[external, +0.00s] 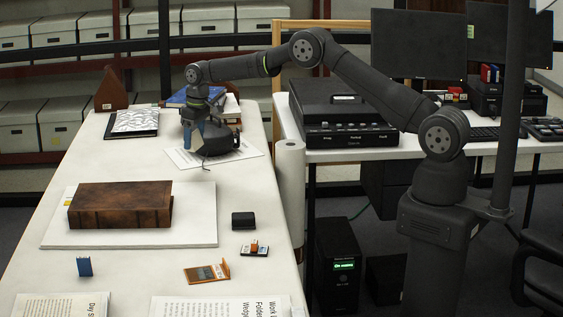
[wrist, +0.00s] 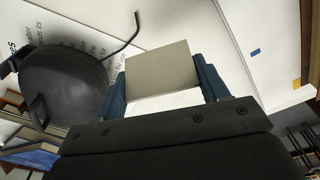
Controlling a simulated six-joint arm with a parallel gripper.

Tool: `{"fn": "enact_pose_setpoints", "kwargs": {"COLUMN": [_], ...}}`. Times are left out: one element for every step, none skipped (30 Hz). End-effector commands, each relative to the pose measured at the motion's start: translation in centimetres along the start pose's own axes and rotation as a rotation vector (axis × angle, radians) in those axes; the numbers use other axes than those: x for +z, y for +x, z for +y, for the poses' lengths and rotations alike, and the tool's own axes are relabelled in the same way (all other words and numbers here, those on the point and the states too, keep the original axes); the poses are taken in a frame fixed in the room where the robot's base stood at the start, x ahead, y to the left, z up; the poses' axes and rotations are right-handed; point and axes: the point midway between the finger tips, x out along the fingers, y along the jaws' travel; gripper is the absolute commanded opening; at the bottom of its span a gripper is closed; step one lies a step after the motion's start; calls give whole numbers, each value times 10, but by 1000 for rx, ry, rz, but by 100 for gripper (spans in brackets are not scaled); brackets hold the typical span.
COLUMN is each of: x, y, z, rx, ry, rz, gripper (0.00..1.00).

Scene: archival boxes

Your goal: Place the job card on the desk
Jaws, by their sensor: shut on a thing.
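My gripper (external: 194,150) is over the far end of the long white table, pointing down. In the wrist view its blue fingers (wrist: 160,88) are shut on a plain grey-beige rectangular piece (wrist: 160,68). No writing shows on it, so I cannot tell whether it is the job card. In the external view the piece cannot be made out. A white desk (external: 345,155) stands to the right of the long table (external: 120,262). An orange card-like item (external: 207,273) lies near the front of the long table.
A black rounded object (external: 222,146) with a cable is close beside my gripper, also in the wrist view (wrist: 68,80). A brown book (external: 120,206) lies on a white board. A black device (external: 345,115) takes up the desk's left part. The desk's front strip looks clear.

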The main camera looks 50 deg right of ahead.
Motion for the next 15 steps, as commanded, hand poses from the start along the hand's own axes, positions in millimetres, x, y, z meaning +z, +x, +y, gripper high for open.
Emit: {"fn": "enact_pose_setpoints", "kwargs": {"x": [-6,-9,-14,-17,-20,-23,-26,-28,-31,-33,-34,-35,-36,-37,-38], "y": [10,15,20,24,28,33,36,39,42,44,45,47,48,49,49], "z": [-10,-16,-23,-28,-32,-38,-42,-46,-48,-51,-53,-56,-57,-58,-59], "rx": [-1,-1,-1,-1,0,-1,-1,0,0,0,0,0,0,0,0], "ry": [-4,-4,-3,-3,-3,-3,-2,-2,-1,-1,-1,-1,-1,0,0], "rz": [-2,-2,-2,-1,-1,-1,-1,-1,0,0,0,-1,-1,0,1], "gripper": [46,46,46,46,46,46,46,46,46,46,46,46,46,46,46]}}
